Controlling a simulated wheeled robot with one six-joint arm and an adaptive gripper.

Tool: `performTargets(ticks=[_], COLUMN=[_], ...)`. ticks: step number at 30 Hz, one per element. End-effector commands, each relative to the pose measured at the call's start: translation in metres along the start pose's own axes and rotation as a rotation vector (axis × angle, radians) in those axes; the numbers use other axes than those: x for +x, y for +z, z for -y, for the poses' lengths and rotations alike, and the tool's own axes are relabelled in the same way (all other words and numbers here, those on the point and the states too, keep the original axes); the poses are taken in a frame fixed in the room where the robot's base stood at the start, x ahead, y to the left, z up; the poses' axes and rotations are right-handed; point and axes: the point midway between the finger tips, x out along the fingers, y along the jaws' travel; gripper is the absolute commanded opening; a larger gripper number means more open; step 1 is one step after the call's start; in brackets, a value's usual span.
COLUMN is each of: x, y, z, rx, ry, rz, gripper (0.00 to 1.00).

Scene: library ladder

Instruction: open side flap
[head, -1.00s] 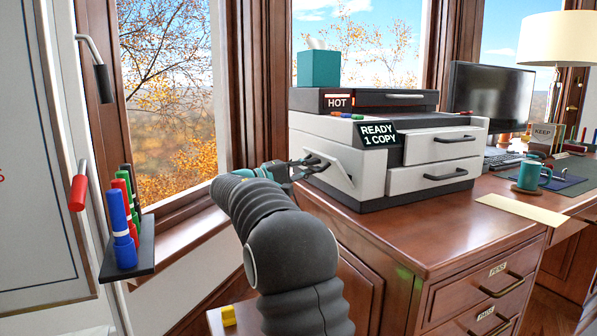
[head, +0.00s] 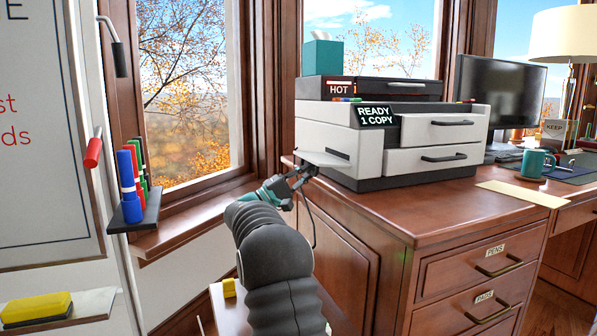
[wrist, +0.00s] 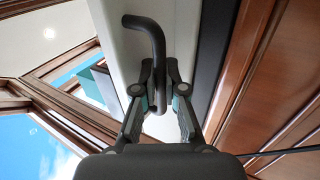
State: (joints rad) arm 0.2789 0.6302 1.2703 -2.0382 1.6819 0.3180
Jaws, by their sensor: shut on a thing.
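The white and grey printer (head: 365,130) stands on the wooden desk. Its side flap (head: 322,159) sticks out from its left side, swung down to about level. In the wrist view the white flap face (wrist: 178,30) carries a dark bent handle (wrist: 150,38). My gripper (wrist: 160,82) is shut on this handle; its fingers hide part of the handle. In the head view my gripper (head: 301,176) is just below the flap's outer edge, where the handle is mostly hidden.
The wooden desk (head: 430,215) lies below the printer, its left edge close to my arm. A window is behind. A whiteboard (head: 40,140) and a marker holder (head: 135,212) stand to the left. A teal mug (head: 534,164) sits at the right.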

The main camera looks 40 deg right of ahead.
Motion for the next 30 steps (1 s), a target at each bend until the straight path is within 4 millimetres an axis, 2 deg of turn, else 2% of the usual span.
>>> performTargets(ticks=[6, 21, 22, 23, 30], x=[0.0076, 0.0076, 0.0076, 0.0075, 0.0041], y=[-0.0042, -0.0059, -0.0058, -0.0058, -0.0067], z=[0.0106, 0.0106, 0.0105, 0.0105, 0.0088], rx=[-0.010, -0.009, -0.009, -0.009, -0.006], ry=[-0.003, -0.004, -0.004, -0.004, -0.004], rz=[0.012, 0.012, 0.012, 0.012, 0.008], gripper=[0.00, 0.00, 0.17, 0.22, 0.22])
